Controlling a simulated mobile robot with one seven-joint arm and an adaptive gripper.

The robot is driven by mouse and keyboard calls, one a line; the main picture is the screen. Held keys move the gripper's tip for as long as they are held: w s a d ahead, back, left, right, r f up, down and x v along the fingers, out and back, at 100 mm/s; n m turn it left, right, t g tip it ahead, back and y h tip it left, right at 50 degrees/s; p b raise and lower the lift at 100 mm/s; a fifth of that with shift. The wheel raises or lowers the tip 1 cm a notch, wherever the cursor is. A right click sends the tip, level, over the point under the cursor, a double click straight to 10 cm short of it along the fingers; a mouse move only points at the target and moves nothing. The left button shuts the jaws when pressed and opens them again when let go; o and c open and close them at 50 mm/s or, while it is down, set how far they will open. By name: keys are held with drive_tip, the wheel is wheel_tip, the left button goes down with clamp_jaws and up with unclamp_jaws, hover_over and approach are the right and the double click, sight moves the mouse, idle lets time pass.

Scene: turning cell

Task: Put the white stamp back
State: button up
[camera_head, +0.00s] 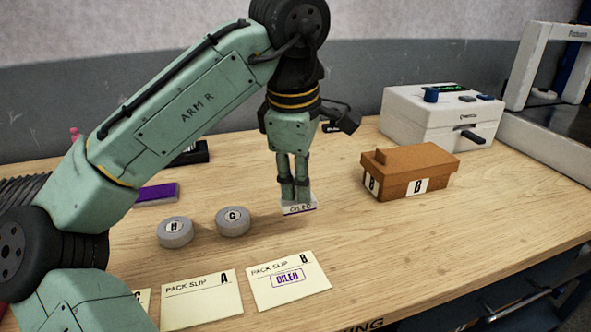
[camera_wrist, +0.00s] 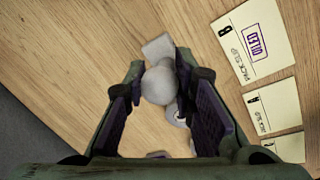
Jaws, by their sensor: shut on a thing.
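My gripper (camera_head: 295,193) is shut on the white stamp (camera_head: 300,209), whose front reads "OILED" above a purple lower edge. The stamp is upright over the table, behind pack slip B; I cannot tell whether it touches the wood. In the wrist view my gripper (camera_wrist: 160,68) has its fingers on either side of the stamp's round pale knob (camera_wrist: 158,86). Pack slip B (camera_head: 272,297) bears a purple "OILED" mark. A dark stand (camera_head: 192,153) is partly hidden behind my arm; I cannot make out what is on it.
A purple ink pad (camera_head: 157,193) lies at the left. Round grey tins H (camera_head: 175,233) and C (camera_head: 233,221) sit left of the stamp. Pack slip A (camera_head: 200,302) is at the front. A brown box (camera_head: 424,170) and a white machine (camera_head: 440,120) stand right.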

drive_tip(key=w, duration=0.3)
drive_tip(key=w+p, duration=0.1)
drive_tip(key=w, duration=0.2)
drive_tip(key=w+p, duration=0.1)
drive_tip(key=w, duration=0.2)
drive_tip(key=shift+w+d+f, duration=0.1)
drive_tip(key=shift+w+f, duration=0.05)
drive_tip(key=shift+f, duration=0.25)
drive_tip(key=x, duration=0.1)
drive_tip(key=p+x, duration=0.1)
drive_tip(key=x, duration=0.1)
drive_tip(key=shift+w, duration=0.25)
drive_tip(key=shift+f, duration=0.4)
drive_tip(key=shift+f, duration=0.1)
drive_tip(key=shift+f, duration=0.15)
drive_tip(key=o, duration=0.9)
drive_tip(key=v, duration=1.2)
drive_tip(key=shift+r+b, duration=0.3)
